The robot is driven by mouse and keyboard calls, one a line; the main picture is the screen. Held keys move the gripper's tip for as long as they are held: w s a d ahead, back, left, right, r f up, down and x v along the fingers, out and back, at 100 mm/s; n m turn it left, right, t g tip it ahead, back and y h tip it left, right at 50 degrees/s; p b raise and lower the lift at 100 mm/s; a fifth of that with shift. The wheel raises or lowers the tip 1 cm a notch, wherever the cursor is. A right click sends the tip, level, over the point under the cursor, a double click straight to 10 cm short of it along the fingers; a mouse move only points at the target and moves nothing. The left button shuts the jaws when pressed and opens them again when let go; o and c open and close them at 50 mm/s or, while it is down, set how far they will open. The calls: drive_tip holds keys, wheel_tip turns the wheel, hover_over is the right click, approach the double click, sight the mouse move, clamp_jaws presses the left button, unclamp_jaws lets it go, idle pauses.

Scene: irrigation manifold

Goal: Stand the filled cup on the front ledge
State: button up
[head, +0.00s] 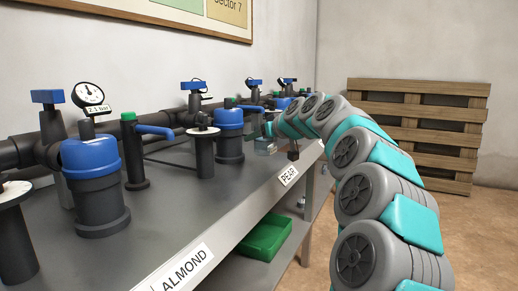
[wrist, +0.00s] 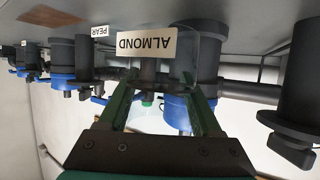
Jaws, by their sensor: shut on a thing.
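A clear, see-through cup (wrist: 207,48) sits between the jaws of my gripper (wrist: 165,92) in the wrist view, which looks upside down. My gripper is shut on it. The cup is faint, and its water level cannot be made out. The ALMOND label (wrist: 147,42) shows at the cup, partly in line with it. In the head view my arm reaches far along the bench, and its end is small and hard to make out beyond the PEAR label (head: 289,177). The front ledge of the bench (head: 232,226) carries the ALMOND label at near left.
Blue-capped filters (head: 92,175), black posts (head: 205,160), a pressure gauge (head: 90,95) and pipes stand along the bench. A green bin (head: 264,238) is on the lower shelf. The strip along the bench's front is largely clear.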

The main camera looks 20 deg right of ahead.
sight(270, 144)
drive_tip(key=shift+w+d, duration=0.15)
drive_tip(key=shift+w, duration=0.15)
drive_tip(key=shift+f, duration=1.8)
drive_tip(key=shift+f+b, duration=0.1)
drive_tip(key=shift+b, duration=0.25)
drive_tip(key=shift+f, duration=0.15)
drive_tip(key=o, duration=1.3)
drive_tip(key=shift+o, duration=0.2)
drive_tip(key=shift+s+r, duration=0.2)
drive_tip(key=shift+r, duration=0.15)
drive_tip(key=v, duration=1.1)
drive_tip(key=shift+s+r+p, duration=0.1)
drive_tip(key=shift+s+p, duration=0.2)
drive_tip(key=shift+p, duration=0.05)
